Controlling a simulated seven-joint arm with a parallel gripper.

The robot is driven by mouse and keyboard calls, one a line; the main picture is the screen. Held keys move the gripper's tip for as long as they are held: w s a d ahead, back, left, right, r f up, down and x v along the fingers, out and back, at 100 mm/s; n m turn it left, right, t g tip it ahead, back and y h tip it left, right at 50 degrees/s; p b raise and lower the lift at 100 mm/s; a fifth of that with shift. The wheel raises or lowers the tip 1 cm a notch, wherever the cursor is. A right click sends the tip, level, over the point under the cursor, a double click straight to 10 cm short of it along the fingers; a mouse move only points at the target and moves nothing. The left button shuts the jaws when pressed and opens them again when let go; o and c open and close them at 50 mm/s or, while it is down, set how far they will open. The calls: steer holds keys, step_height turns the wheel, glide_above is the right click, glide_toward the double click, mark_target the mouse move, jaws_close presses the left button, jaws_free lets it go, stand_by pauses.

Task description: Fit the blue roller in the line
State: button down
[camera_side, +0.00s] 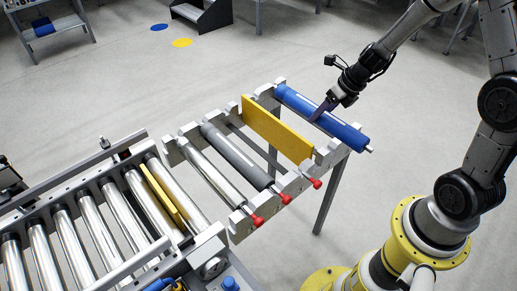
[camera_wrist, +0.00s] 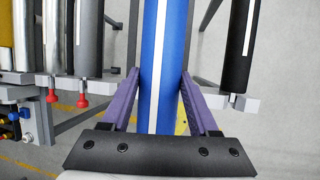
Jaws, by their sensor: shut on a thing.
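The blue roller (camera_side: 322,118), with a pale stripe, lies slanted at the far right end of the metal rack (camera_side: 237,226). My gripper (camera_side: 325,108) is at its middle, shut on it. In the wrist view the blue roller (camera_wrist: 162,70) runs up the centre, with my gripper's purple fingers (camera_wrist: 160,95) on both sides. I cannot tell whether the roller rests on the rack or is held just above it. The conveyor line (camera_side: 95,215) of silver rollers is at the lower left. A yellow bar (camera_side: 163,193) lies among its rollers.
The rack also carries a silver roller (camera_side: 213,170), a grey roller (camera_side: 238,158) and a yellow plate (camera_side: 277,131). Red knobs (camera_side: 258,220) stick out along its near edge. In the wrist view a black cylinder (camera_wrist: 238,45) stands to the right.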

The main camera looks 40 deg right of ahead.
mark_target(299, 99)
stand_by(0.4)
steer(key=shift+w+d+r+m, duration=0.15)
steer(key=shift+w+d+m, duration=0.05)
steer(key=shift+m, duration=0.2)
steer(key=w, duration=0.1)
steer(key=w+m, duration=0.1)
steer(key=shift+w+d+r+h, duration=0.3)
steer(key=shift+w, duration=0.05)
steer(key=w, duration=0.1)
steer(key=w+a, duration=0.1)
steer(key=w, duration=0.1)
steer(key=w+a, duration=0.1)
steer(key=w, duration=0.1)
steer(key=shift+w+a+f, duration=0.1)
steer(key=shift+a+f, duration=0.05)
steer(key=shift+f, duration=0.1)
steer(key=w+a+f+n, duration=0.1)
steer(key=w+a+f, duration=0.4)
steer(key=a+f, duration=0.3)
steer(key=shift+w+a+f+n, duration=0.3)
steer(key=shift+a+n, duration=0.1)
steer(key=shift+a, duration=0.5)
steer(key=shift+f, duration=0.15)
steer(key=shift+f, duration=2.1)
